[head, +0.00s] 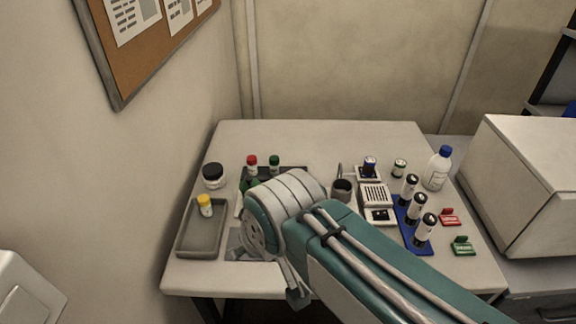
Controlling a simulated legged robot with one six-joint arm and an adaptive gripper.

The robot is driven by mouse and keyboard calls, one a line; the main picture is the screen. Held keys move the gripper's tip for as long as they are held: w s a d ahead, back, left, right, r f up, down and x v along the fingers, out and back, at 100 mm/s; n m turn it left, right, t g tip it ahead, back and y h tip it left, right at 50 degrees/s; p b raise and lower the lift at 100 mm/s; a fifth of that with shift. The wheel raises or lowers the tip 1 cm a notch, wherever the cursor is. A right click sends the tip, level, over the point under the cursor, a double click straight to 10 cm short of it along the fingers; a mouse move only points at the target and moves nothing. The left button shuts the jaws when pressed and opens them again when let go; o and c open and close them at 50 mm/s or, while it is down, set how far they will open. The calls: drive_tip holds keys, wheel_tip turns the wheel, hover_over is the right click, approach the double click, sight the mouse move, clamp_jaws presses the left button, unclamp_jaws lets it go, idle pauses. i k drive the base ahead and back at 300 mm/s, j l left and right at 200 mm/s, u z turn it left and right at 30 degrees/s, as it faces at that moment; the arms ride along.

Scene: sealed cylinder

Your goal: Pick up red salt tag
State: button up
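A small red tag (449,219), which I take to be the red salt tag, lies on the table at the right side. It is just right of the blue rack with dark, white-banded cylinders and behind a similar green tag (462,246). Its lettering is too small to read. My arm reaches in from the lower right, with its grey joint over the table's middle. Nothing of mine touches the red tag.
The blue rack (408,232) with upright cylinders stands left of the tags. A white bottle (438,168) stands behind them, and a large white box (522,180) to their right. A grey tray (186,247) with a yellow-capped vial (205,206) is at left. The table's back is clear.

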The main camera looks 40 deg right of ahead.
sight(446, 218)
drive_tip(key=z, duration=2.5)
drive_tip(key=i+l, duration=0.1)
drive_tip(key=l, duration=0.25)
drive_tip(key=i+l, duration=0.15)
drive_tip(key=l, duration=0.25)
drive_tip(key=i+l, duration=0.1)
drive_tip(key=l, duration=0.25)
drive_tip(key=u, duration=0.05)
